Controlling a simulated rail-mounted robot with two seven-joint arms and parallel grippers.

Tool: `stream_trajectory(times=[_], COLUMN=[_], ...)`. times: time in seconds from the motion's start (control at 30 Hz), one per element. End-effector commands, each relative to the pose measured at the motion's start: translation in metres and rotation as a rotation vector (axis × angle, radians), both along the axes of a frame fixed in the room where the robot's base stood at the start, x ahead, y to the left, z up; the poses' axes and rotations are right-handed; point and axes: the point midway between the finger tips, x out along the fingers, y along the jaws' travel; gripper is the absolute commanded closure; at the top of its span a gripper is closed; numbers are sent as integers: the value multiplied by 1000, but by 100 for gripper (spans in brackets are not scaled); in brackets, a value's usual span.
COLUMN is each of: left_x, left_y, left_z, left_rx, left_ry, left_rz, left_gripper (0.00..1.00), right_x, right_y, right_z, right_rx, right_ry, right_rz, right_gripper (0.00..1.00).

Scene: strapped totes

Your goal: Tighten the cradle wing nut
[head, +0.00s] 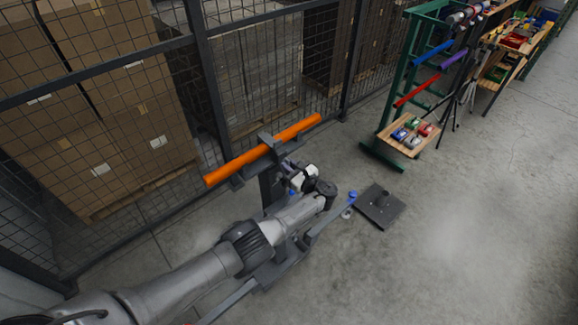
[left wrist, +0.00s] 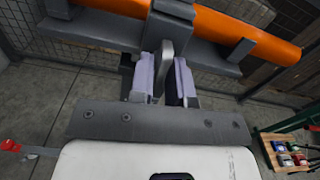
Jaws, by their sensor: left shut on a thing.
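An orange tube (head: 262,150) lies in a dark grey cradle (head: 268,141) on a post in front of the mesh fence. The tube (left wrist: 235,27) and the cradle (left wrist: 115,35) also cross the top of the left wrist view. My left gripper (head: 294,178) is at the near side of the cradle, just below the tube. In the left wrist view its two pale lilac fingers (left wrist: 164,78) are shut on a grey flat wing, seemingly the wing nut (left wrist: 166,68), upright between them. The nut is hidden in the head view. My right gripper is not in view.
The mesh fence (head: 205,75) stands close behind the cradle, with stacked cartons (head: 110,100) beyond. A dark base plate (head: 380,206) lies on the floor to the right. A green rack (head: 390,130) with coloured tubes stands farther right.

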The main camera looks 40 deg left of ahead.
Motion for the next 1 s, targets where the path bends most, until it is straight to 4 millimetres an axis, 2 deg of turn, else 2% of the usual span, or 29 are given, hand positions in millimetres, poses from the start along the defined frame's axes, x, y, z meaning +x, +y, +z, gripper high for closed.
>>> stream_trajectory(times=[0.07, 0.1, 0.27, 0.53, 0.67, 1.0], left_x=[0, 0, 0, 0, -1, -12], left_y=[-1, -1, -1, -1, -12, -75], left_z=[1, 1, 1, 0, 0, 0], left_rx=[1, 1, 1, 0, -1, -2], left_ry=[-2, -2, -2, -1, -2, -3], left_rz=[-1, -1, 0, 0, -2, -3], left_gripper=[100, 82, 67, 66, 66, 66], right_x=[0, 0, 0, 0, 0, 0], right_y=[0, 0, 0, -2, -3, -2], right_z=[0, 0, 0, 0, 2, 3], right_rx=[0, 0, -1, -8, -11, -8], right_ry=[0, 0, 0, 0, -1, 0], right_rz=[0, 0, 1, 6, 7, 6], right_gripper=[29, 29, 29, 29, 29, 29])
